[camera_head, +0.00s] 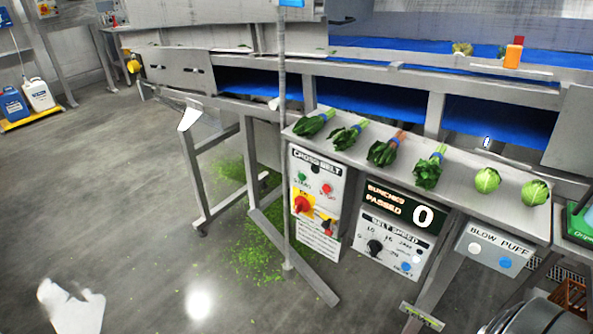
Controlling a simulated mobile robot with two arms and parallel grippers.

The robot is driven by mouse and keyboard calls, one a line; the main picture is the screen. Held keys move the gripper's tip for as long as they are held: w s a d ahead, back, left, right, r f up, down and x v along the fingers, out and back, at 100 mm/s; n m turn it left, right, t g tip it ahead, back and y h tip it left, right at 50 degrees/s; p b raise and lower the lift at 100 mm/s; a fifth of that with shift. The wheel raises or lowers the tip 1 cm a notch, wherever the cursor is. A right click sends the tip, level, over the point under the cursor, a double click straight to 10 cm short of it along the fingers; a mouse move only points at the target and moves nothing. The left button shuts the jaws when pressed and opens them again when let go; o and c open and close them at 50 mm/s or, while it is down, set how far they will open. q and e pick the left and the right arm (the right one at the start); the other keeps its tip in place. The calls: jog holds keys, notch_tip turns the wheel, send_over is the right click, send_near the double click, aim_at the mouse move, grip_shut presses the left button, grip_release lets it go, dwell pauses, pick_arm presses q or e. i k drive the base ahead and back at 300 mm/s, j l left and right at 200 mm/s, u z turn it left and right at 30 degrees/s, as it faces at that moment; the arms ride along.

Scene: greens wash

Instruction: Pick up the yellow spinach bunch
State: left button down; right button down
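Several leafy green bunches lie in a row on the steel ledge (460,166) right of centre. The bunch at the right end of the row (429,171) has yellowish stems and a bluish band; it looks the closest to yellow, but I cannot tell for sure. To its left lies a bunch with red-orange stems (383,152). Further left are a bunch with a blue tie (346,137) and the leftmost bunch (313,124), also with a bluish tie.
Two round green heads (487,180) sit on the ledge's right part. Control boxes hang below, including a counter reading 0 (420,215). A thin upright pole (283,150) stands before the ledge's left end. Green scraps litter the floor below. Open floor (120,180) lies at left.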

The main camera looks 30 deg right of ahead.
aim_at(458, 48)
jog(key=z, duration=1.85)
